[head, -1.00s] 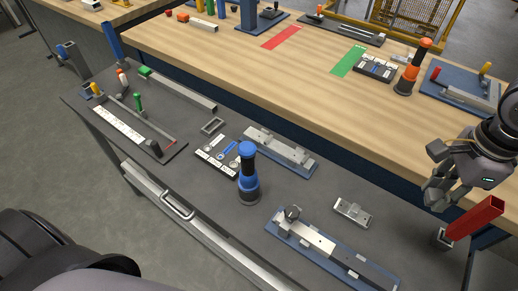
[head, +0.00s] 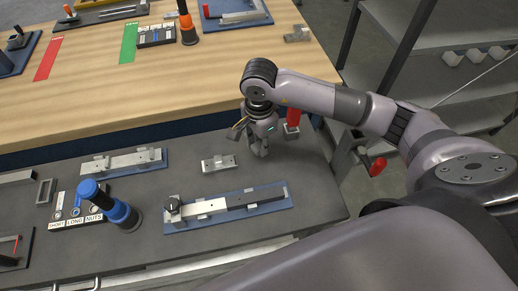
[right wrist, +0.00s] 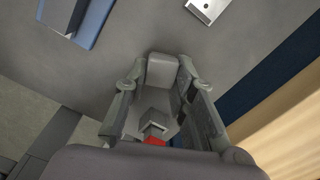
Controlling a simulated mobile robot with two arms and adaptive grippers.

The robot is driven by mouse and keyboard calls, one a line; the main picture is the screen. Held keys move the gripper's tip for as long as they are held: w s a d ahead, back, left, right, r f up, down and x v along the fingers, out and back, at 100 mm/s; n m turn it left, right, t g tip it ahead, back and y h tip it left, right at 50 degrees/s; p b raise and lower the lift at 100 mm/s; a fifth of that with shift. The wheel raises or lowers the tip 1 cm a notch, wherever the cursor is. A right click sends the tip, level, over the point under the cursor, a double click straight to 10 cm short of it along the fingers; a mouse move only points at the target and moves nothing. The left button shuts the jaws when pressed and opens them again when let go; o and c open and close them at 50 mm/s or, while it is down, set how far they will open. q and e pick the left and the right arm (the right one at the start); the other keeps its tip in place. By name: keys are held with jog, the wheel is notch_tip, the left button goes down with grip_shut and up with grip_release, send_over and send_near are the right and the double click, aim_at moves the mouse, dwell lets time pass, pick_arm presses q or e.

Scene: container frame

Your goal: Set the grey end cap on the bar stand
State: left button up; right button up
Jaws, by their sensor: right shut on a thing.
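My right gripper (head: 258,150) is low over the right end of the dark bench, left of the bar stand. In the right wrist view its fingers (right wrist: 162,80) are closed around a small grey block, which I take to be the grey end cap (right wrist: 163,70). In the head view the fingers mostly hide it. The bar stand is an upright red square bar (head: 293,116) on a grey base (head: 291,133). In the right wrist view a little of its red (right wrist: 153,142) shows between the fingers. My left gripper is out of view.
A small metal bracket (head: 219,163) lies left of the gripper. A blue fixture with a long bar (head: 235,203) lies in front. A blue-and-black tool (head: 112,206) stands farther left. The wooden table (head: 130,85) is behind, and a grey shelf (head: 440,60) is at the right.

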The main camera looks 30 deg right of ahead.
aim_at(259, 160)
notch_tip(259, 160, down, 4)
jog(key=shift+f+p, duration=0.1)
jog(key=shift+p, duration=0.35)
jog(key=shift+f, duration=0.2)
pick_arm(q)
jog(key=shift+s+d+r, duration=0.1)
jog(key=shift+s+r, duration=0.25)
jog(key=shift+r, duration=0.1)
pick_arm(e)
jog(key=shift+f, duration=0.2)
jog(key=o, duration=0.8)
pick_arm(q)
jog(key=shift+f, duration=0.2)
pick_arm(e)
jog(key=shift+o, duration=0.2)
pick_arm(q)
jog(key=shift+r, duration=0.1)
pick_arm(e)
jog(key=shift+r, duration=0.1)
